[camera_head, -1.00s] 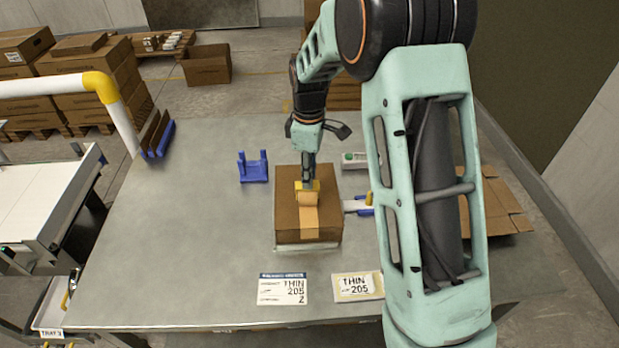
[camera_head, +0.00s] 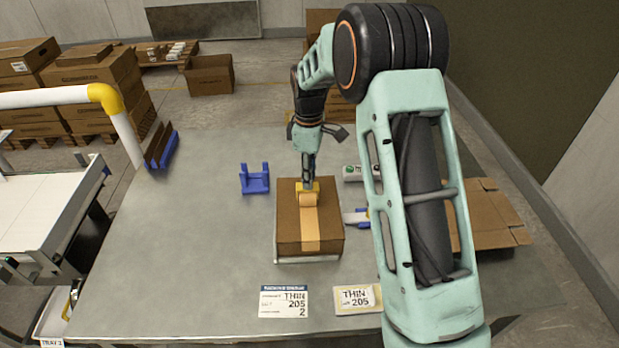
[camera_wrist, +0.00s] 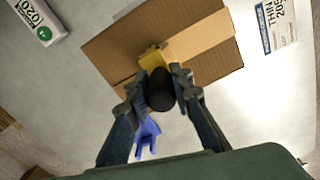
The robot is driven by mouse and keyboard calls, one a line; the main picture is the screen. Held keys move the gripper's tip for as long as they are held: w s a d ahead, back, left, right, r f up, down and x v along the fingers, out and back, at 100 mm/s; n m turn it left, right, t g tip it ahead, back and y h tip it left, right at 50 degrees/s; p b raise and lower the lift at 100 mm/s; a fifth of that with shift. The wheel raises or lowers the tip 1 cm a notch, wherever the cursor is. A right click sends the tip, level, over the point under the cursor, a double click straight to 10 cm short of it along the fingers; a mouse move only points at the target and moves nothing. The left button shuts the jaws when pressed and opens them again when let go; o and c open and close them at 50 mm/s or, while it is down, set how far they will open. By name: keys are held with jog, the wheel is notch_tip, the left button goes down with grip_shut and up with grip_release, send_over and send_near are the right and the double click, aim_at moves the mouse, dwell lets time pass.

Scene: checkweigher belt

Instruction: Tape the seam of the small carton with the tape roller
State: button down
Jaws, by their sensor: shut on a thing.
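The small brown carton (camera_head: 289,225) sits on the metal table, on a pale base. A lighter tan tape strip (camera_head: 310,232) runs along its top from the near edge to the roller. My gripper (camera_head: 308,180) is shut on the tape roller (camera_head: 309,187), which is yellow with a tan roll. The roller is at the far part of the carton's top and appears to touch it. In the wrist view, my fingers (camera_wrist: 163,80) grip the roller's dark handle (camera_wrist: 160,92), and its yellow part (camera_wrist: 153,58) lies over the carton (camera_wrist: 120,50).
An empty blue stand (camera_head: 255,180) is left of the carton. A white-and-green box (camera_head: 353,173) and a blue-and-white item (camera_head: 355,217) are to its right.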

jog(key=shift+w+p, duration=0.85)
jog(key=shift+w, duration=2)
jog(key=shift+w+p, duration=0.7)
jog(key=shift+w, duration=0.75)
notch_tip(320, 180, up, 7)
jog(key=shift+s, duration=0.1)
